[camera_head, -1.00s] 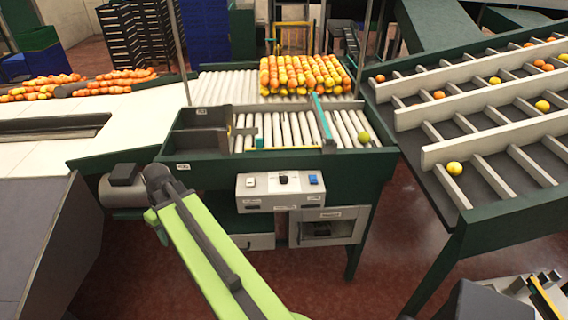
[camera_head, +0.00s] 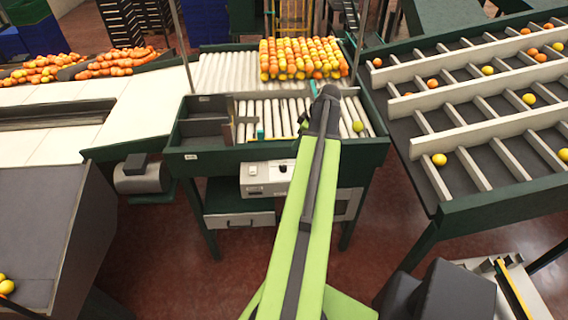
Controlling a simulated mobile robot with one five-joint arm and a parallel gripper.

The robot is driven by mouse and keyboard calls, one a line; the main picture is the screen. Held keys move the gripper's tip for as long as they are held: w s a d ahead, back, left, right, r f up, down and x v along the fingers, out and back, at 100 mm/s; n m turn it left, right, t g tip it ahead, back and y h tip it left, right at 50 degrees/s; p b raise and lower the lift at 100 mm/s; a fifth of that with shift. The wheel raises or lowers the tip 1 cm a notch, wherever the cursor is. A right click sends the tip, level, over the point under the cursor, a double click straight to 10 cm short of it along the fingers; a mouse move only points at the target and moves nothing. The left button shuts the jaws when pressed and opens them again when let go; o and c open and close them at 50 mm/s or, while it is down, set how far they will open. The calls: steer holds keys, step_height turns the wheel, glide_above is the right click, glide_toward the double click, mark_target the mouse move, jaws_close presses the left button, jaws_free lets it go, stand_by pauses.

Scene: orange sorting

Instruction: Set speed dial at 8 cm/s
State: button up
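The speed dial (camera_head: 283,168) is a small black knob on the pale control panel (camera_head: 254,186), on the front of the green roller table. It shows just left of my green arm; its scale and setting are too small to read. A white switch (camera_head: 253,170) sits left of the dial. My arm hides the panel's right part, with the blue switch. The arm reaches up across the panel, and its dark far joint lies over the rollers in the picture. My gripper's fingers are not visible.
The green roller table (camera_head: 215,157) carries rows of oranges (camera_head: 300,57) at the back and one yellow-green fruit (camera_head: 358,126) on the rollers. A sloped sorting rack (camera_head: 470,215) stands right. A drawer (camera_head: 240,220) sits below the panel. Red floor is open in front.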

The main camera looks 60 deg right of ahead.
mark_target(283, 165)
steer(key=b+x, duration=1.4)
steer(key=x, duration=0.2)
steer(key=shift+f+b, duration=0.35)
steer(key=shift+f, duration=0.05)
steer(key=shift+r, duration=0.1)
jaws_close()
